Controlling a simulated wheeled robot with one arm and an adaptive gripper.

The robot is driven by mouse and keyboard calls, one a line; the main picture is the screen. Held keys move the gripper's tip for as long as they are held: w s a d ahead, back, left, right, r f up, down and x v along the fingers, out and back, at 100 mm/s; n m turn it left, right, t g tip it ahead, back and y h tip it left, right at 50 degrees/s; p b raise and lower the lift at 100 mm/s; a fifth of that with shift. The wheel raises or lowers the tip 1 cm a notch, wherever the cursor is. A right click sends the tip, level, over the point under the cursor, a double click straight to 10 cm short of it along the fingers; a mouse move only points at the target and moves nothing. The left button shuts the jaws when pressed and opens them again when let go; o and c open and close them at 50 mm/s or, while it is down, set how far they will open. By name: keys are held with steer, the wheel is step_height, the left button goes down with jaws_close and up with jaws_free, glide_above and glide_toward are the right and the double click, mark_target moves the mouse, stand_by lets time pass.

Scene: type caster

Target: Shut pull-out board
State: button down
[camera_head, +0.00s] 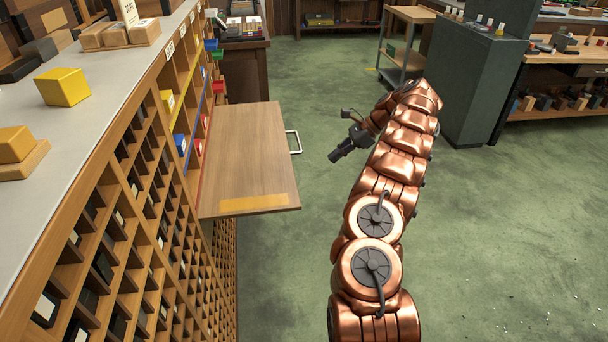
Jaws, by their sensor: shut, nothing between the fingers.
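The pull-out board (245,155) is a flat wooden panel that sticks out to the right from the cabinet (140,190). A yellow strip (254,203) lies along its near edge. A pale metal handle (294,142) is on its right edge. My gripper (335,156) is dark and shut, with nothing in it. It is to the right of the handle, apart from it, and points left toward the board. My copper arm reaches up from the bottom of the view on the right.
The cabinet has many small cubbyholes, and its grey top (75,110) holds yellow and wooden blocks. A small shelf cart (402,45) and a dark green cabinet (472,75) stand at the back right. The green floor (285,270) near the board is clear.

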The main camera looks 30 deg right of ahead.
steer(key=a+r+x, duration=0.1)
steer(key=r+x, duration=0.1)
steer(key=x, duration=0.9)
steer(key=shift+w+a, duration=0.4)
steer(key=shift+a, duration=0.15)
steer(key=shift+f, duration=0.1)
